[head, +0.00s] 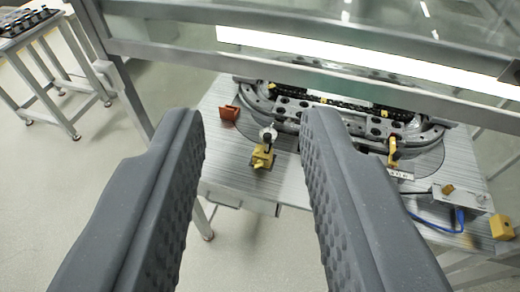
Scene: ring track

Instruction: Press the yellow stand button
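My gripper (252,122) is open and empty, its two dark textured fingers spread wide in the foreground. Between the fingertips, farther off, a yellow stand-like fitting (262,157) stands near the table's front edge, with a dark and pale part above it. A second yellow fitting (393,152) stands to the right of the right finger. A yellow box (502,227) is at the table's right corner, and a small yellow-brown knob (447,189) sits on a grey box. I cannot tell which of these is the stand button. My gripper touches none of them.
The metal table (225,170) carries a ring track (290,122) with a dark chain. An orange-brown block (229,112) lies at its left. Grey frame bars (270,52) cross above the table. A side table (30,38) stands far left; floor between is clear.

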